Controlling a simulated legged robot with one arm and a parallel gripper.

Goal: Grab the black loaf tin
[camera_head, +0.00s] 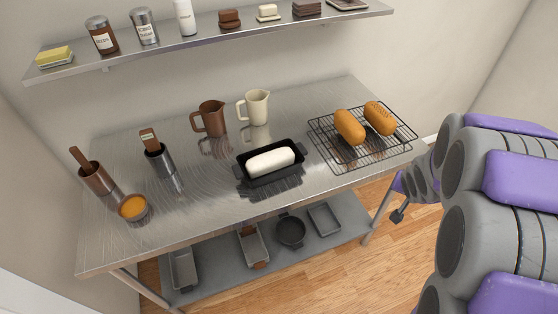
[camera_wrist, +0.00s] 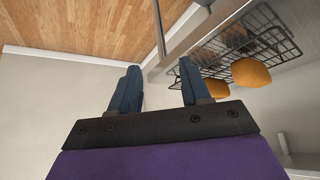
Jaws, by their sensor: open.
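The black loaf tin (camera_head: 243,174) sits on the steel table near its middle, with a pale loaf of dough (camera_head: 271,161) in it. In the head view my gripper (camera_head: 397,216) is beyond the table's right end, low and well apart from the tin. In the wrist view my gripper (camera_wrist: 160,80) has its two blue fingers apart, with nothing between them. The tin does not show in the wrist view.
A wire rack (camera_head: 372,156) with two baked loaves stands on the table's right part. A brown jug (camera_head: 211,118) and a cream jug (camera_head: 256,107) stand behind the tin. A wall shelf (camera_head: 205,43) holds jars. Bare table (camera_head: 215,205) lies in front of the tin.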

